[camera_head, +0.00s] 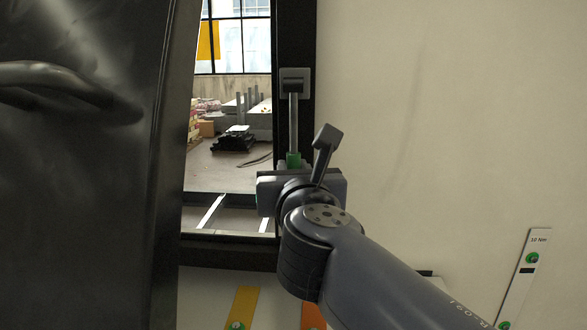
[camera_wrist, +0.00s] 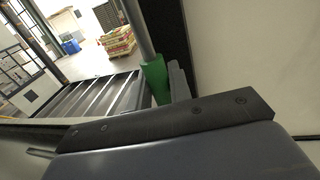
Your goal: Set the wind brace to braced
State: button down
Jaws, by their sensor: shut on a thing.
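The wind brace appears as a slim grey rod (camera_head: 294,120) that hangs upright from a bracket (camera_head: 295,82) on the dark door frame. Its green grip (camera_head: 293,159) is at the lower end, just above my gripper (camera_head: 296,173). In the wrist view the green grip (camera_wrist: 155,77) sits at the far edge of my gripper (camera_wrist: 163,88), with a grey finger close on its right. My gripper is shut on the green grip. The lower end of the brace is hidden behind my gripper and wrist.
A dark door panel (camera_head: 75,190) with a bar handle (camera_head: 55,82) fills the left. The opening beside it shows a hall floor with stacked goods (camera_wrist: 117,41). A pale wall (camera_head: 450,110) is on the right, with a white strip marked 10 Nm (camera_head: 532,258) low down.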

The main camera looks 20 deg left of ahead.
jog(key=shift+s+r+p, duration=0.1)
jog(key=shift+r+p, duration=0.05)
jog(key=shift+p, duration=0.15)
jog(key=s+d+r+m+g+h+p, duration=0.1)
jog(key=s+d+r+g+h+p, duration=0.1)
jog(key=s+r+g+p, duration=0.3)
jog(key=s+d+r+m+g+h+p, duration=0.1)
jog(key=s+r+g+h+p, duration=0.3)
jog(key=g, duration=0.5)
jog(key=shift+s+d+r+g+p, duration=0.3)
jog(key=shift+s+d+r+p, duration=0.25)
jog(key=shift+s, duration=0.85)
jog(key=shift+a+r, duration=0.1)
jog(key=shift+r, duration=0.1)
jog(key=c, duration=1.3)
grip_release()
jog(key=shift+c, duration=0.2)
jog(key=shift+f, duration=0.2)
